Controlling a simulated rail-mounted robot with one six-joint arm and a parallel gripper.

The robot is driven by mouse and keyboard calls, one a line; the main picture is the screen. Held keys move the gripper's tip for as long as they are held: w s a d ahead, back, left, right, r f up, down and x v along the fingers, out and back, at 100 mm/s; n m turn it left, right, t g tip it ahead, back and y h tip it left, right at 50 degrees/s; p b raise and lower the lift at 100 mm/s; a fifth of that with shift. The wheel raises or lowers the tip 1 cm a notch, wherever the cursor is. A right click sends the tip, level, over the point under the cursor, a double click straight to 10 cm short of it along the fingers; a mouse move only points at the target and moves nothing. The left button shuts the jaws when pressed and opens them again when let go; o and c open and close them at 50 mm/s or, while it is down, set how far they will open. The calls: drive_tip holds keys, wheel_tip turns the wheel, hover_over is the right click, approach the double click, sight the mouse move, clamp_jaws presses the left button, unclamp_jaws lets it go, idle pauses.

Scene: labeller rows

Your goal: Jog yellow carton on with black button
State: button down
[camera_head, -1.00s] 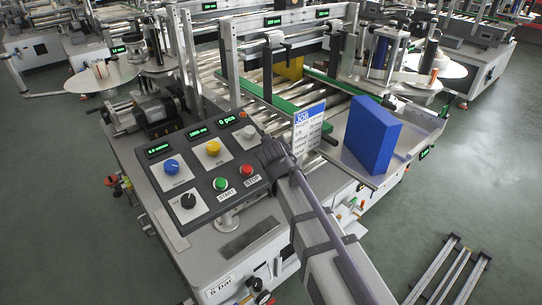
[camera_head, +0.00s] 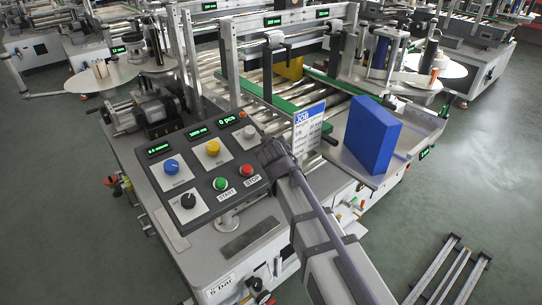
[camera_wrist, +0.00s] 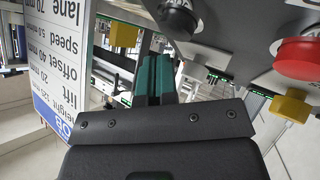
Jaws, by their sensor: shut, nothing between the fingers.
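The yellow carton (camera_head: 291,68) stands on the roller lane behind the frame posts, partly hidden. A yellow block that looks like it shows in the wrist view (camera_wrist: 124,34). The control panel (camera_head: 200,214) carries a black knob (camera_head: 188,201) at its lower left. A dark round button or knob (camera_wrist: 178,18) shows at the top of the wrist view; I cannot tell which control it is. My gripper (camera_head: 262,140) is by the panel's upper right edge, its dark teal fingers (camera_wrist: 155,66) together and empty. I see no clear contact with a button.
The panel also holds a blue knob (camera_head: 171,167), a yellow knob (camera_head: 213,148), a green START button (camera_head: 220,183) and a red STOP button (camera_head: 246,170). A job card (camera_head: 308,128) stands close to my gripper. A blue block (camera_head: 372,135) stands on the outfeed plate.

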drive_tip(key=shift+w+a+f+b, duration=0.1)
drive_tip(key=shift+f+b, duration=0.2)
drive_tip(key=shift+f, duration=0.1)
drive_tip(key=shift+w+a+f+b, duration=0.15)
drive_tip(key=shift+f+b, duration=0.35)
idle(0.5)
drive_tip(key=shift+r, duration=0.2)
idle(5.3)
drive_tip(key=shift+s+d+r+p, duration=0.15)
drive_tip(key=shift+r+p, duration=0.25)
drive_tip(key=shift+p, duration=0.05)
drive_tip(key=shift+s+d+r+p, duration=0.1)
drive_tip(key=shift+r+p, duration=0.25)
drive_tip(key=shift+p, duration=0.1)
drive_tip(key=r+p, duration=0.3)
drive_tip(key=s+d+r+p, duration=0.1)
drive_tip(key=shift+s+d+r+p, duration=0.1)
drive_tip(key=shift+r+p, duration=0.25)
